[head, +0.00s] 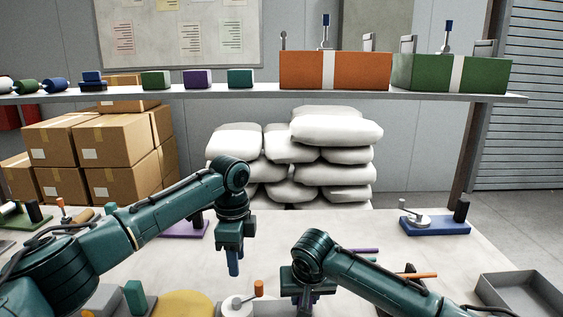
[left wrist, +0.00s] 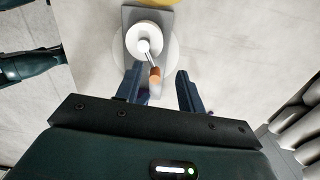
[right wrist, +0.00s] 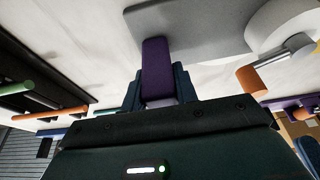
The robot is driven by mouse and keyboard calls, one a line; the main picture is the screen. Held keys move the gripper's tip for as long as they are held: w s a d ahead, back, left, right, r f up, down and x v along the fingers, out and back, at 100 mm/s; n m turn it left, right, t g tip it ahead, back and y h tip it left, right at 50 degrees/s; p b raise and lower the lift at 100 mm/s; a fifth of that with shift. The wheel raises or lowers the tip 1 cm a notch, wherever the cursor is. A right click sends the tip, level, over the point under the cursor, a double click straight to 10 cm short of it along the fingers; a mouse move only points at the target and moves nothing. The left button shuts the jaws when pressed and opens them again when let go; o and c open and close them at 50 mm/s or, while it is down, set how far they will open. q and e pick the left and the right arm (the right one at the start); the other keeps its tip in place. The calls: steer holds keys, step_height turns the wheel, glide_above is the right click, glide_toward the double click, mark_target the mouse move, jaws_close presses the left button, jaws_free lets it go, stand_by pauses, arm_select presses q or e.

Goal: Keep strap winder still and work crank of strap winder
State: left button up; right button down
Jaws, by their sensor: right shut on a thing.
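The strap winder has a grey base (right wrist: 195,25), a white reel (head: 236,306) and a crank with an orange handle (head: 259,288). A purple post (right wrist: 156,65) stands on its base. My right gripper (head: 306,299) is shut on this post in the right wrist view. My left gripper (head: 234,268) points down above the table, behind and a little left of the handle in the head view. In the left wrist view its fingers are apart and empty, and the orange handle (left wrist: 154,76) shows beyond the gap between them. The lower winder is cut off in the head view.
A yellow disc (head: 187,304) and a green block (head: 134,297) are left of the reel. A grey tray (head: 521,292) is at the right. A blue-based device (head: 436,226) stands farther back, and a purple-based one (head: 186,230) lies behind my left arm.

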arm_select(q)
steer(key=shift+f, duration=3.6)
jaws_close()
steer(key=c, duration=0.8)
jaws_free()
steer(key=o, duration=0.5)
step_height(320, 180, up, 12)
